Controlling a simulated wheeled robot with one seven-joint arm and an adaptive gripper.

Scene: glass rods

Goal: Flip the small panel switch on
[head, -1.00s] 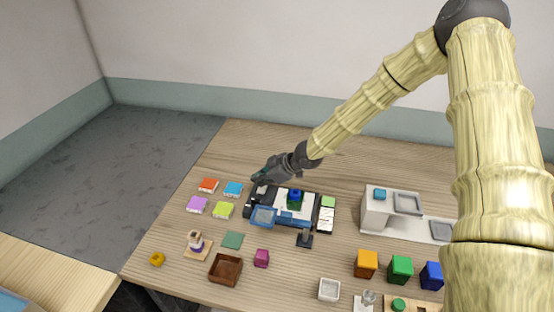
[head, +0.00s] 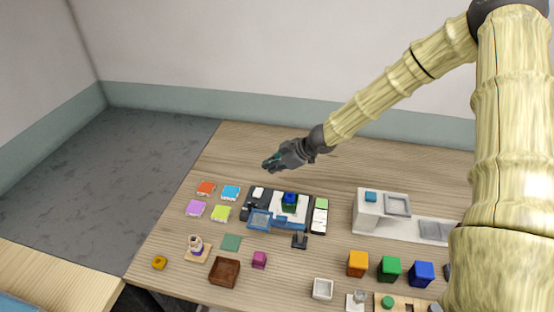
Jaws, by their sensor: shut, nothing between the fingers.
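A dark panel (head: 268,200) lies near the middle of the table, with a white block, a green block with a blue top (head: 289,202) and a blue tray on or against it. A small white piece (head: 258,192) shows at the panel's upper left. A small black upright piece (head: 246,211) stands at its left edge. I cannot tell which of these is the small panel switch, or its position. My gripper (head: 268,164) is shut and empty. It appears above and behind the panel's upper left part, apart from it.
Orange, blue, purple and lime tiles (head: 220,213) lie left of the panel. A black lever-like piece (head: 299,241) stands front right. A white unit (head: 369,212) and coloured cubes are at right. The table behind is clear.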

